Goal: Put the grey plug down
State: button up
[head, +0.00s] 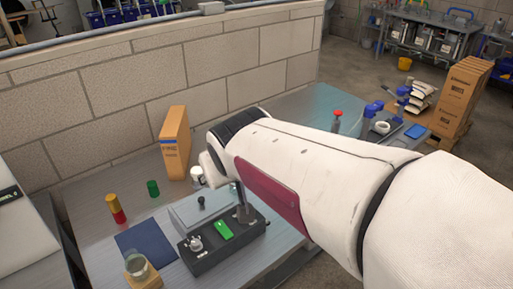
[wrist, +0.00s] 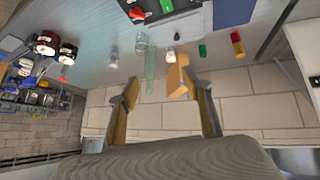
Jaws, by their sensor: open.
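My gripper (wrist: 160,88) is open in the wrist view, its two fingers apart with nothing held between them. The orange-tan box (wrist: 177,78) shows beyond the right finger. A small grey piece (wrist: 112,60) stands on the bench in the wrist view, apart from the fingers; it may be the grey plug, but I cannot tell for sure. In the head view my arm covers the middle of the bench, and the fingertips are not clearly seen.
The bench (head: 95,252) carries a green cylinder (head: 152,188), a red-and-yellow cylinder (head: 116,209), a dark blue mat (head: 146,241) and a black unit (head: 205,250) with a green part. The orange-tan box (head: 175,142) stands near the block wall (head: 95,115).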

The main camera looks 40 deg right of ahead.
jog(key=w+d+f+t+h, duration=0.1)
jog(key=w+d+f, duration=0.1)
jog(key=w+d, duration=0.7)
jog(key=w+d+f+t+h, duration=0.1)
jog(key=w+d+f+t, duration=0.15)
jog(key=w+d, duration=0.75)
jog(key=s+d+f+t+y, duration=0.1)
jog(key=d+f+t+y, duration=0.1)
jog(key=d+f, duration=1.4)
jog(key=shift+s+y, duration=0.25)
jog(key=shift+y, duration=0.05)
jog(key=shift+f+t, duration=0.1)
jog(key=shift+t, duration=0.15)
jog(key=shift+x, duration=1.3)
jog(key=shift+w, duration=0.1)
